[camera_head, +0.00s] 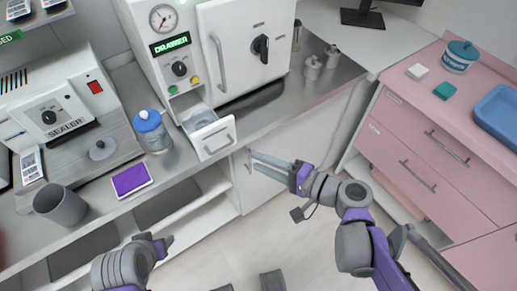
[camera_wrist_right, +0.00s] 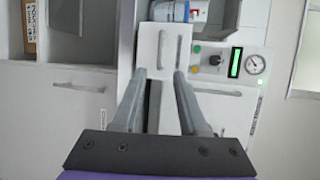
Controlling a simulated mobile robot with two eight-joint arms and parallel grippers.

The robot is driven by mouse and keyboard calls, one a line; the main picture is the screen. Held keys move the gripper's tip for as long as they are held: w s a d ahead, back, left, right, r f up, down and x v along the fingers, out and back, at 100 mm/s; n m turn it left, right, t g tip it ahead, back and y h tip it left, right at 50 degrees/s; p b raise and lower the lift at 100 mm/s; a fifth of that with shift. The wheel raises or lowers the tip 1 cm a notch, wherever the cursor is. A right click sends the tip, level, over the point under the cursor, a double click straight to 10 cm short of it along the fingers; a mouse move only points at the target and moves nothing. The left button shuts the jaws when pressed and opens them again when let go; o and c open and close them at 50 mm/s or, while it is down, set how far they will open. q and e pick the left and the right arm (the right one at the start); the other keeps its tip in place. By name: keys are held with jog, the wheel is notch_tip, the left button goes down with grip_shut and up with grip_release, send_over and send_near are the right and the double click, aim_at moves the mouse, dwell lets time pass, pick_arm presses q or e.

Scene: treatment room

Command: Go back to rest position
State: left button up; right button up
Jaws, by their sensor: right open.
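My right gripper (camera_head: 254,162) is open and empty in the head view, in front of the counter's edge and to the lower right of a small pulled-out white drawer (camera_head: 214,139). In the right wrist view its two fingers (camera_wrist_right: 160,74) are spread apart, with the drawer front (camera_wrist_right: 166,50) beyond them. No contact between fingers and drawer can be made out. My left gripper (camera_head: 166,242) is at the lower left of the head view, low in front of the shelves. Its fingers are too small and turned away to tell their state.
The drawer belongs to a white autoclave (camera_head: 248,45) with a green "DRAWER" display. A blue-lidded jar (camera_head: 152,131), purple pad (camera_head: 132,178), grey cup (camera_head: 61,205) and sealer (camera_head: 52,112) stand on the counter left. A pink cabinet (camera_head: 432,150) stands right. Open floor lies between.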

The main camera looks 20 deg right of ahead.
jog(key=s+f+n+g+h+p, duration=0.3)
jog(key=s+f+n+g+h, duration=0.2)
jog(key=f+n, duration=0.1)
jog(key=s+d+r+n+g+h+p, duration=0.1)
jog(key=s+d+n+h, duration=0.1)
jog(key=d+n+h, duration=0.2)
jog(key=shift+s+d+n+g+h+p, duration=0.2)
jog(key=shift+d+n+g+h+p, duration=0.15)
jog(key=shift+d+h, duration=0.5)
